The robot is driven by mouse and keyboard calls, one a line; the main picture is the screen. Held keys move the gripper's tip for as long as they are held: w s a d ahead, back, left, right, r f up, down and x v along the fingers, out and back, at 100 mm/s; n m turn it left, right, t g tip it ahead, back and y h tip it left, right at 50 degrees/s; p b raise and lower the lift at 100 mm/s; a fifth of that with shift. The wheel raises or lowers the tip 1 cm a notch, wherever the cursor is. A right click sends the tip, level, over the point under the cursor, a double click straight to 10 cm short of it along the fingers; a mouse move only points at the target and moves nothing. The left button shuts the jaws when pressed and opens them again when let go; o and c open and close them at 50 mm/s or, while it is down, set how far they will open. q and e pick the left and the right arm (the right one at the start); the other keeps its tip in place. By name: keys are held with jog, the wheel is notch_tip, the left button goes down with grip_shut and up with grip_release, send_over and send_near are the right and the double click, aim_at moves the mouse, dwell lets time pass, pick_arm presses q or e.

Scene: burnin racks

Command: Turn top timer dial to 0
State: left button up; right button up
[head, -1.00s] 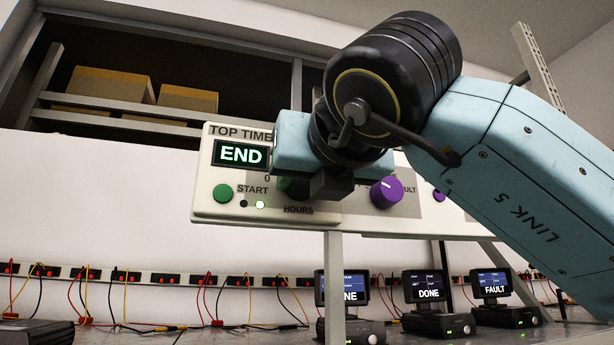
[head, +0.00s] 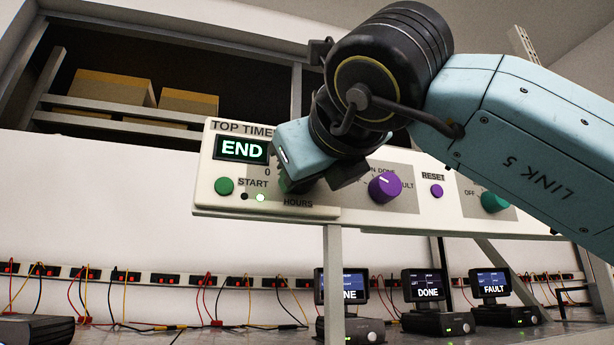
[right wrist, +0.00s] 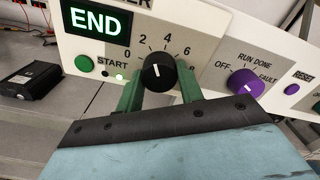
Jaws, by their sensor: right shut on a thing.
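The top timer dial (right wrist: 157,72) is a black round knob with a white mark, on a pale panel (right wrist: 205,15) in the right wrist view. Numbers 0 to 8 curve around it; 0 is at its left, beside START. The white mark is small, and I cannot tell exactly which number it points at. My right gripper (right wrist: 160,84) has green fingers on both sides of the dial and is shut on it. The timer display (head: 241,149) reads END. My left gripper is out of view.
A green START button (head: 225,186) is left of the dial. A purple selector knob (head: 385,187), a purple RESET button (head: 437,191) and a green knob (head: 494,202) are to the right. Small monitors (head: 427,286) stand below the panel.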

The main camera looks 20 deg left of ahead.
jog(key=n, duration=1)
jog(key=shift+r, duration=0.15)
jog(key=shift+n, duration=0.3)
jog(key=o, duration=1)
jog(key=b+v, duration=0.4)
jog(key=v, duration=0.9)
jog(key=shift+d+b, duration=0.2)
jog(key=shift+b, duration=0.1)
